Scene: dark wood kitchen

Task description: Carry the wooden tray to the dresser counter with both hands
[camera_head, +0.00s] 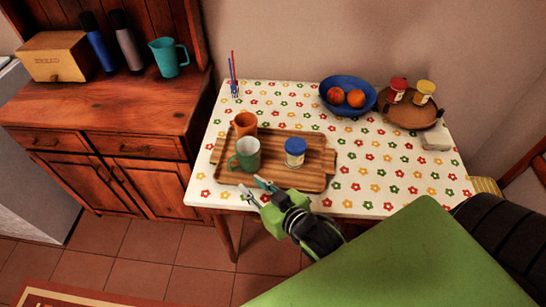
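The wooden tray (275,178) lies flat on the front left part of the table, with handles at its left and right ends. On it stand an orange mug (244,124), a green mug (246,155) and a small jar with a blue lid (295,153). The dresser counter (110,105) is to the left of the table. My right gripper (256,189) is at the tray's front edge, with its fingers spread and nothing between them. I cannot tell whether it touches the tray. My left gripper is not in view.
The dresser holds a bread box (57,57), two bottles (127,45) and a teal jug (168,58) at its back; its front is clear. The table (390,172) also bears a blue fruit bowl (348,83) and a round board (411,118) with jars. A gap separates dresser and table.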

